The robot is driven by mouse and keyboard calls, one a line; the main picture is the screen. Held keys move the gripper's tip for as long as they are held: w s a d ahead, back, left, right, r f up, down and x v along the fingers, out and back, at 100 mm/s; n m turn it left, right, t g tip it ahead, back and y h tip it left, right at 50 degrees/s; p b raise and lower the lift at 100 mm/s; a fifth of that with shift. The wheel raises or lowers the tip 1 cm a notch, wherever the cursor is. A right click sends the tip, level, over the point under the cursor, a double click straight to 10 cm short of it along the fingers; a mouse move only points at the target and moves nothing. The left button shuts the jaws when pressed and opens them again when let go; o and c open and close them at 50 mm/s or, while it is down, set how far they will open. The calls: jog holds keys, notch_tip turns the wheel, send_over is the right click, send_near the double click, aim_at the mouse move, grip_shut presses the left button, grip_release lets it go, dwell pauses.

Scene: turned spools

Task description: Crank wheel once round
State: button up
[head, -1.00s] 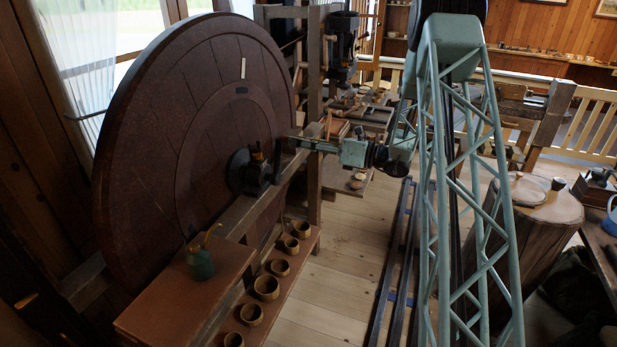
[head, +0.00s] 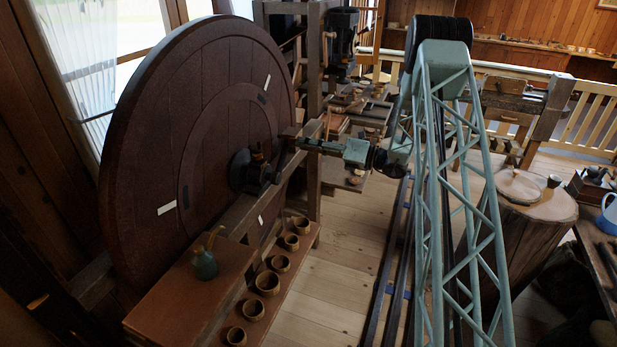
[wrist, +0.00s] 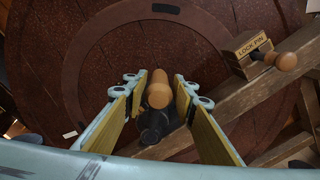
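The large dark red wheel (head: 150,130) stands upright at the left in the head view, with pale strips on its face. It also fills the back of the wrist view (wrist: 90,60). A wooden crank handle (wrist: 158,90) on a dark crank (wrist: 155,125) points toward the wrist camera. My gripper (wrist: 160,84) is open, with its yellow-padded fingers on either side of the handle and gaps visible. In the head view my gripper (head: 290,142) is beside the wheel's hub (head: 250,170); its fingertips are hard to make out there.
A wooden block labelled LOCK PIN (wrist: 250,52) with a round knob (wrist: 286,62) sits on a slanting beam right of the handle. A green oil can (head: 204,262) stands on a brown box (head: 180,300). Several wooden cups (head: 267,282) line a low shelf. A stump (head: 525,215) stands right.

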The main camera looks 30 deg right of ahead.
notch_tip(320, 180, down, 17)
jog(key=w+d+m, duration=0.1)
jog(key=d+m, duration=0.1)
jog(key=m, duration=1.2)
jog(key=shift+w+p, duration=0.35)
dwell(0.7)
jog(key=shift+f, duration=0.15)
jog(key=shift+w+r, duration=0.1)
jog(key=shift+r, duration=0.15)
dwell(0.3)
jog(key=shift+d+f, duration=0.1)
jog(key=v, duration=1.1)
dwell(0.8)
